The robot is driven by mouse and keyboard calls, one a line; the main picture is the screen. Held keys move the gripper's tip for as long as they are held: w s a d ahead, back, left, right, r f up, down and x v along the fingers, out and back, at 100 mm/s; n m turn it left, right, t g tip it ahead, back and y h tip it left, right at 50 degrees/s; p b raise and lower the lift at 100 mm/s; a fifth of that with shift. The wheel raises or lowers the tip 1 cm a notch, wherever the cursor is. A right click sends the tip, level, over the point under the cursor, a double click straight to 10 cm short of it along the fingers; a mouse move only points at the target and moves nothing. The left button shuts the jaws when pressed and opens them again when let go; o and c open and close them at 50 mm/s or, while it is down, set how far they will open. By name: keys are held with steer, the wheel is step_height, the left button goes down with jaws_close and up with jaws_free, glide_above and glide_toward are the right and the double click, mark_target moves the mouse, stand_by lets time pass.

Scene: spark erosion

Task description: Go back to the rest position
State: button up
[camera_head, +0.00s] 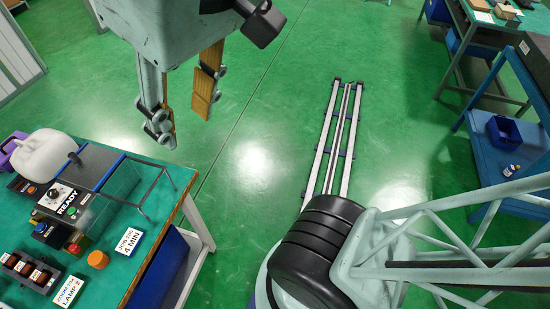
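My gripper (183,106) hangs from the top of the view, with its two fingers pointing down and wooden-looking pads on them. The fingers stand clearly apart and nothing shows between them. It is above the green floor, up and to the right of the bench (188,205) on the left. My arm comes in from the right and bottom as pale lattice and a black ribbed joint. The rest position itself is not marked in view.
The floor rail (333,140) runs through the middle. A blue shelf cart (487,160) stands at right. The floor between is clear.

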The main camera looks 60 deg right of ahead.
steer(key=shift+s+f+b, duration=0.2)
steer(key=shift+f+b, duration=0.3)
steer(key=shift+f, duration=0.5)
steer(key=shift+s+f+b, duration=0.2)
steer(key=shift+f+b, duration=0.3)
steer(key=shift+f, duration=0.45)
